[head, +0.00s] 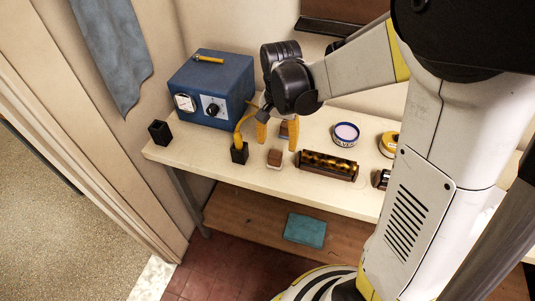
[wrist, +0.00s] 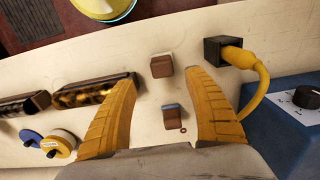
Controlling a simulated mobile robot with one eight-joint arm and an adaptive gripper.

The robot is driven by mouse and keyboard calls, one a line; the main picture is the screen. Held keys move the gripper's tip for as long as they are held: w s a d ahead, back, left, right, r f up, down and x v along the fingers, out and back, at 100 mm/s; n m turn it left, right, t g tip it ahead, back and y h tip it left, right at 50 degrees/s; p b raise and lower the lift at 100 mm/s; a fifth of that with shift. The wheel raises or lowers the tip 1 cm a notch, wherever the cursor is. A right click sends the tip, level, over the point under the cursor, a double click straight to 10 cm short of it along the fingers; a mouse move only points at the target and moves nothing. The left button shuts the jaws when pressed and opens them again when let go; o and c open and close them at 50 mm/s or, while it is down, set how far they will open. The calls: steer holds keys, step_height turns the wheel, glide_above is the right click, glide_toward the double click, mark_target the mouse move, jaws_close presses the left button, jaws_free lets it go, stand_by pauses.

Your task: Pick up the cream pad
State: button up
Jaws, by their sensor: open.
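The cream pad (head: 274,164) looks like a small brown-backed block with a pale cream lower edge, standing near the front edge of the bench. It also shows in the wrist view (wrist: 161,67), just beyond and between my fingertips. A similar brown block with a blue-grey edge (wrist: 172,115) stands farther back, between my fingers in that view and partly hidden by a finger in the head view. My gripper (head: 277,136) is open, its yellow fingers pointing down over the bench. In the wrist view, the gripper (wrist: 159,78) holds nothing.
A black holder (head: 239,155) with a yellow-handled, corded tool stands left of the pad. A blue box with a dial (head: 211,88) is behind it. A dark rack with brass pieces (head: 328,166) and a round blue tin (head: 345,133) are to the right.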

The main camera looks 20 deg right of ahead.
mark_target(275, 154)
steer(key=f+b, duration=0.1)
steer(key=f, duration=0.2)
steer(key=f+b, duration=0.2)
steer(key=f, duration=0.2)
steer(key=shift+w+a+f, duration=0.1)
steer(key=shift+a+f, duration=0.1)
steer(key=shift+f, duration=0.05)
steer(key=shift+r, duration=0.1)
steer(key=c, duration=1.2)
